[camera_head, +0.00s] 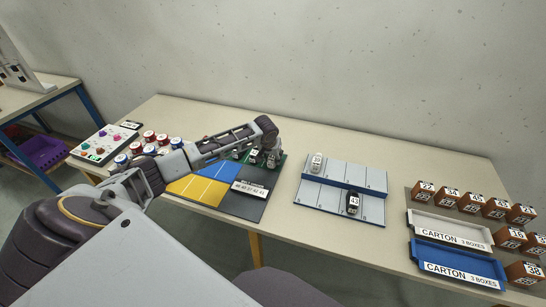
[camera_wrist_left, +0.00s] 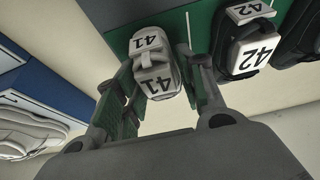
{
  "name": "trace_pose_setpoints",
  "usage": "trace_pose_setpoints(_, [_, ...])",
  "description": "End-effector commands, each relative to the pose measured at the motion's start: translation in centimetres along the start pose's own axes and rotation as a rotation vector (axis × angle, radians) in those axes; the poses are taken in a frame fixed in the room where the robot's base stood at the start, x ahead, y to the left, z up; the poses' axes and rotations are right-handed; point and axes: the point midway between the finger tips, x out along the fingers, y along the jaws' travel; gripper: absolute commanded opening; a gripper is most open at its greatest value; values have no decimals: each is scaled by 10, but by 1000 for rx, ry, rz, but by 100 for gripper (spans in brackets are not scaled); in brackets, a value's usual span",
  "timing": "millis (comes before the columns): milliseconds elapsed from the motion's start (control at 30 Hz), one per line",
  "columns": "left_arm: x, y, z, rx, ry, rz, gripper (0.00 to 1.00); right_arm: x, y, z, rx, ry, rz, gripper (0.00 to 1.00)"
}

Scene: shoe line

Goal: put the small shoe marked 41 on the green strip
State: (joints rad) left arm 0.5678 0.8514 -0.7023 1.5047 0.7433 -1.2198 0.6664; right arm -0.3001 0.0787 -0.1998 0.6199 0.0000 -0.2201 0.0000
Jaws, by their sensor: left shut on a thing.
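The small shoe marked 41 (camera_wrist_left: 152,68) is pale grey with white number tags. In the left wrist view my left gripper (camera_wrist_left: 160,75) is shut on it, one finger on each side. The shoe is at the green strip (camera_wrist_left: 185,22); I cannot tell whether it rests on it or hangs just above. A black shoe marked 42 (camera_wrist_left: 245,45) stands beside it on the strip. In the head view my left gripper (camera_head: 272,150) reaches down at the far right end of the green strip (camera_head: 280,163), partly hidden by my arm. My right gripper is not in view.
A grey rack (camera_head: 340,216) with a blue divider holds a white shoe (camera_head: 317,160) and a black shoe marked 43 (camera_head: 353,202). Yellow (camera_head: 195,190) and dark (camera_head: 240,206) areas lie before the strip. Carton trays (camera_head: 450,232) and brown boxes stand at the right.

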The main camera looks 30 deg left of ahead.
Motion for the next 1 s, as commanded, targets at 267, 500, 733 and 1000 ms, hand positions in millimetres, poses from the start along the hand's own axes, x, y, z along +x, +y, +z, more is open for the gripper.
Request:
trace_pose_setpoints(267, [2,0,1,0,0,0,15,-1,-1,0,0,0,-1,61])
trace_pose_setpoints(500, [2,0,1,0,0,0,61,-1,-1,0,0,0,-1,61])
trace_pose_setpoints(733, [2,0,1,0,0,0,61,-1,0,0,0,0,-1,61])
trace_pose_setpoints(1000, [-4,0,0,0,0,0,61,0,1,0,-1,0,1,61])
